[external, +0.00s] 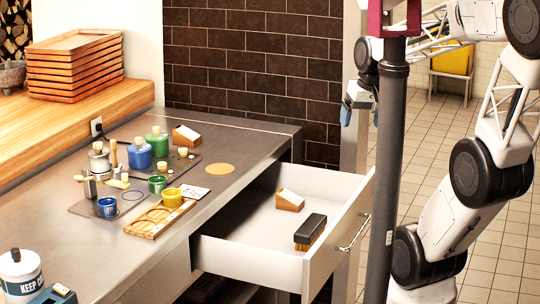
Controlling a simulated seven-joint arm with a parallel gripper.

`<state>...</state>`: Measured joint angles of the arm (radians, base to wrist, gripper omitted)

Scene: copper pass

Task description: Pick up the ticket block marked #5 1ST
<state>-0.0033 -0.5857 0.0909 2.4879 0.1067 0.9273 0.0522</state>
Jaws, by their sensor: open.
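Two wedge-shaped ticket blocks with white sloped faces and orange-brown wooden sides are in the external view. One ticket block (186,136) stands at the back of the metal counter, by the paint jars. The other ticket block (290,200) sits in the open drawer (237,257), towards its back. Their markings are too small to read, so I cannot tell which is #5 1ST. My gripper (359,112) is open and empty, high up to the right of the drawer.
A dark brush (310,230) lies in the drawer near the block. Green (159,142) and blue jars (139,154), small cups and a wooden tray (160,218) crowd the counter. The dark pole (386,170) stands before my arm. The near counter is mostly clear.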

